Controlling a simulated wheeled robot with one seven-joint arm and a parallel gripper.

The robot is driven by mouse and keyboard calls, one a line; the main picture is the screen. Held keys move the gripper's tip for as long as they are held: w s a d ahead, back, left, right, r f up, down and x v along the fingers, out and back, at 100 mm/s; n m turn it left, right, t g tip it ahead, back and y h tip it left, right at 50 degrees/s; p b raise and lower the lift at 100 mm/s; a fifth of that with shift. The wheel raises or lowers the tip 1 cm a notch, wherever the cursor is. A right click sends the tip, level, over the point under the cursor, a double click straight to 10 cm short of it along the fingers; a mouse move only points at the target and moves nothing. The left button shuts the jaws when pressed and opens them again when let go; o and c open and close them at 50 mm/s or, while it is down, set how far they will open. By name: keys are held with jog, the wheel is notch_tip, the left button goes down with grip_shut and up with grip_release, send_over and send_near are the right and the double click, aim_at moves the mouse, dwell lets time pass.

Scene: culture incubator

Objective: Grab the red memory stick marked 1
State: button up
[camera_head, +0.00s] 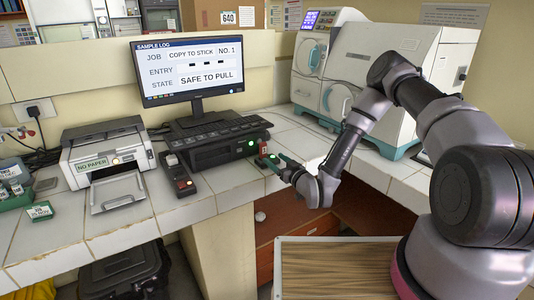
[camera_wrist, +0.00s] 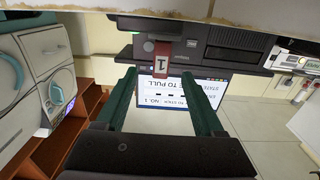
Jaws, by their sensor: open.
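The red memory stick (camera_wrist: 161,58) carries a white label with a 1, seen upside down in the wrist view. Its far end meets the front of a black computer box (camera_wrist: 235,45). My gripper (camera_wrist: 160,73) is open, its two green fingers on either side of the stick's near end, with a gap on each side. In the head view my gripper (camera_head: 277,163) is at the right end of the black box (camera_head: 212,143), beside small green lights; the stick is small and partly hidden there. The monitor (camera_head: 190,66) reads COPY TO STICK NO. 1 and SAFE TO PULL.
A black device (camera_head: 177,174) with red parts lies left of my gripper. A printer (camera_head: 105,153) marked NO PAPER stands farther left. White incubators (camera_head: 365,80) stand behind my arm on the right.

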aim_at(264, 151)
jog(key=x, duration=0.3)
jog(key=shift+w, duration=0.2)
jog(key=shift+x, duration=2.75)
jog(key=shift+s+a+r, duration=0.2)
grip_shut()
